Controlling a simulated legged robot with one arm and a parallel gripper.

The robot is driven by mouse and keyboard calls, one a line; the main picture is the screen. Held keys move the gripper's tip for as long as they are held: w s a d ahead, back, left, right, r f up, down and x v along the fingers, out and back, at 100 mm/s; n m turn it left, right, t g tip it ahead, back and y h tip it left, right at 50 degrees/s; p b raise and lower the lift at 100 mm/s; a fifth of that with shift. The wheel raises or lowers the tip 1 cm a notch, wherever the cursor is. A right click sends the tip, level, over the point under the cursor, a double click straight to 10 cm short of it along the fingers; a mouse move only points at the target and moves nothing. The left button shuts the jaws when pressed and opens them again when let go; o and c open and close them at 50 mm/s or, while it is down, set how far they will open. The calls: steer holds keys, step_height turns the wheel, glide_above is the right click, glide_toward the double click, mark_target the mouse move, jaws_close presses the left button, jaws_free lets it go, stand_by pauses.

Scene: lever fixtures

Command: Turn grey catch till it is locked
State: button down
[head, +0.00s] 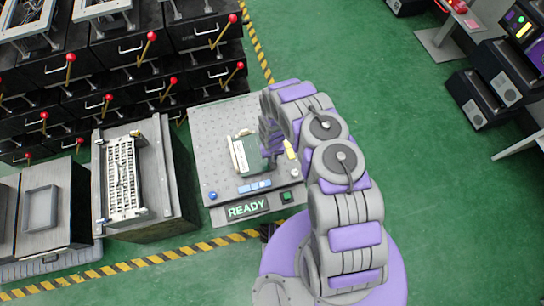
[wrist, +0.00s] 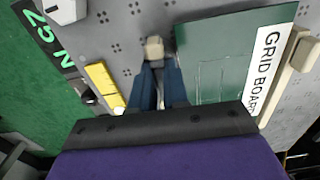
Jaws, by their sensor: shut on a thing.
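In the wrist view a small pale grey-beige catch (wrist: 154,47) sits at the tips of my gripper (wrist: 159,70), beside the edge of a green board (wrist: 222,50) marked GRID BOARD. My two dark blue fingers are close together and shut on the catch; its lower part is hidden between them. In the head view my gripper (head: 270,150) is low over the grey perforated fixture plate (head: 215,130), at the right edge of the green board (head: 252,158). The catch cannot be made out there. Whether it is locked I cannot tell.
A yellow block (wrist: 103,85) lies left of my fingers, and a beige rail (wrist: 291,65) borders the board. A READY sign (head: 247,208) and a green button (head: 287,197) are at the plate's front. Black drawers with red-knobbed levers (head: 150,50) stand behind.

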steer(key=m, duration=0.4)
steer(key=m+p, duration=0.1)
steer(key=m, duration=0.3)
steer(key=shift+r+m+p, duration=0.1)
steer(key=shift+m+p, duration=0.2)
steer(key=shift+m, duration=0.1)
steer(key=m+p, duration=0.1)
steer(key=m, duration=0.3)
steer(key=shift+m+p, duration=0.3)
steer(key=shift+p, duration=0.05)
steer(key=shift+m+p, duration=0.35)
steer(key=shift+m, duration=1.65)
steer(key=shift+a, duration=0.1)
steer(key=c, duration=1.1)
jaws_free()
steer(key=shift+r, duration=0.3)
step_height(320, 180, up, 16)
steer(key=p, duration=0.8)
steer(key=shift+r, duration=0.25)
